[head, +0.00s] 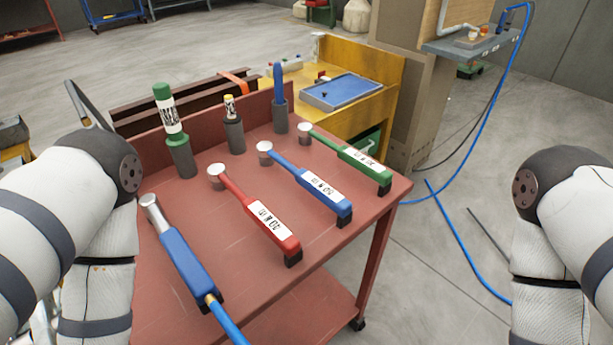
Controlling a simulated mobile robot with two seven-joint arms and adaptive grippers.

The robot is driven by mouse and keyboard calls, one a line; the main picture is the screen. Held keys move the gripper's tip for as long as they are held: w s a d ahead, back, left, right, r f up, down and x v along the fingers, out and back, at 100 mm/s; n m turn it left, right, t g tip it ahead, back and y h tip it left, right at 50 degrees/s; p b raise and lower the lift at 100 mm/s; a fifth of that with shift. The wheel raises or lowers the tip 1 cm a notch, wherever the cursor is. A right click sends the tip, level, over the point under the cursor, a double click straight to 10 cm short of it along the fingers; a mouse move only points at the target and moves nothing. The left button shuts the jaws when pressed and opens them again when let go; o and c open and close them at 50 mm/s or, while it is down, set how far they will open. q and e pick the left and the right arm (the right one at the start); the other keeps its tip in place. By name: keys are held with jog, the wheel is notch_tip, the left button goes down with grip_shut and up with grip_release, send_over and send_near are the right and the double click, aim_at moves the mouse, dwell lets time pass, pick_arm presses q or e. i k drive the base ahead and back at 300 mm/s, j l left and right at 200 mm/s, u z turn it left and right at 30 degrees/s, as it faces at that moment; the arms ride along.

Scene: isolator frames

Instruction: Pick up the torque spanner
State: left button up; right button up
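Three long-handled tools lie side by side on a red table (335,243): a red one (250,208), a blue one (310,186) and a green one (352,157). Each has a white label with print too small to read, a round pale head and a black handle end. A thicker blue tool (188,262) with a metal head and a blue cable lies at the front left. I cannot tell from the labels which is the torque spanner. Parts of both my arms show at the left and right edges; neither gripper is in view.
Three upright tools stand in dark holders along the table's back: one green and white (170,115), one yellow-topped (230,108), one blue (279,85). A yellow bench (385,88) with a blue tray (342,90) stands behind. A blue hose (465,245) crosses the floor at right.

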aim_at(282, 236)
jog(key=k+j+u, duration=0.1)
jog(key=u, duration=0.3)
jog(key=k+j+u, duration=0.1)
jog(key=j+u, duration=0.15)
jog(key=u, duration=0.15)
jog(key=j+u, duration=0.15)
jog(key=u, duration=0.2)
jog(key=j+u, duration=0.25)
jog(key=u, duration=0.15)
jog(key=i+j+u, duration=0.1)
jog(key=u, duration=0.4)
jog(key=i+j+u, duration=0.1)
jog(key=j+u, duration=0.2)
jog(key=u, duration=0.2)
jog(key=i+j+u, duration=0.1)
jog(key=u, duration=0.35)
jog(key=i+u, duration=0.2)
jog(key=u, duration=0.3)
